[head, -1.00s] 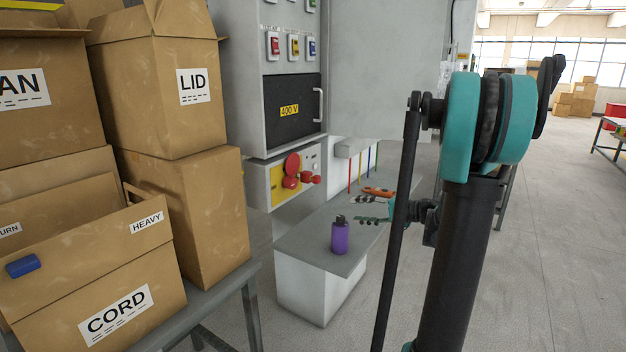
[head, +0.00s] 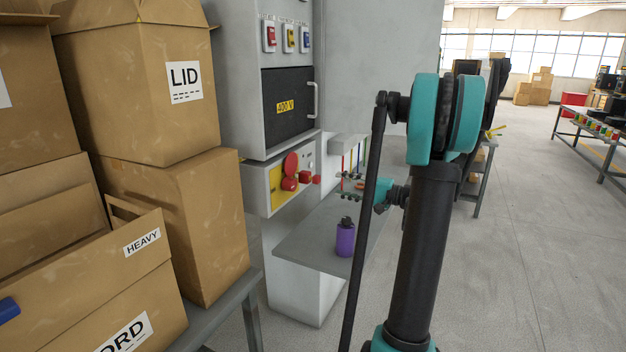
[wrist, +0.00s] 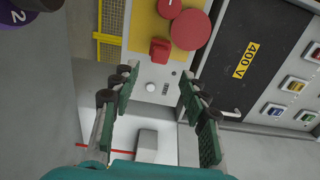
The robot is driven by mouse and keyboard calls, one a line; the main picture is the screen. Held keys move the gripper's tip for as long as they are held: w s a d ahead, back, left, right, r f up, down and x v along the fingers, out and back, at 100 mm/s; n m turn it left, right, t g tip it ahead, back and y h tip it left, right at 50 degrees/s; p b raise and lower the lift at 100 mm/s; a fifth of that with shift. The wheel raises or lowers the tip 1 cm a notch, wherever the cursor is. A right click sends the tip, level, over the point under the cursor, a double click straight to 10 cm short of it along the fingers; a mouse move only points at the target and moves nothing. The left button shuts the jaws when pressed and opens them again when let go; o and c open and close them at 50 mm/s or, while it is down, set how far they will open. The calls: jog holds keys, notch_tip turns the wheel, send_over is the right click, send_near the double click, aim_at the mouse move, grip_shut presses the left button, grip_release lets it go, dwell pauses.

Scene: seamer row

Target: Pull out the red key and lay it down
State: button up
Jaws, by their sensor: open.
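The red key (head: 305,177) sticks out of the yellow and grey switch panel (head: 262,190), beside two round red knobs. It also shows in the wrist view as a red block (wrist: 160,49), in the panel next to the large red disc (wrist: 190,30). My gripper (head: 347,184) is in front of the panel, to the right of the key in the head view. In the wrist view, my gripper (wrist: 159,75) is open and empty. The key appears just beyond the gap between the fingertips, apart from both.
A grey ledge (head: 305,246) below the panel holds a purple bottle (head: 345,238). An orange item (head: 360,185) shows partly behind my gripper. The 400 V door (head: 288,105) is above the panel. Cardboard boxes (head: 175,215) crowd the left. Open floor lies to the right.

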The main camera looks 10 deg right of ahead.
aim_at(320, 180)
jog(key=shift+w+a, duration=0.1)
jog(key=shift+x, duration=4.35)
jog(key=shift+c, duration=0.4)
grip_shut()
jog(key=shift+v, duration=3)
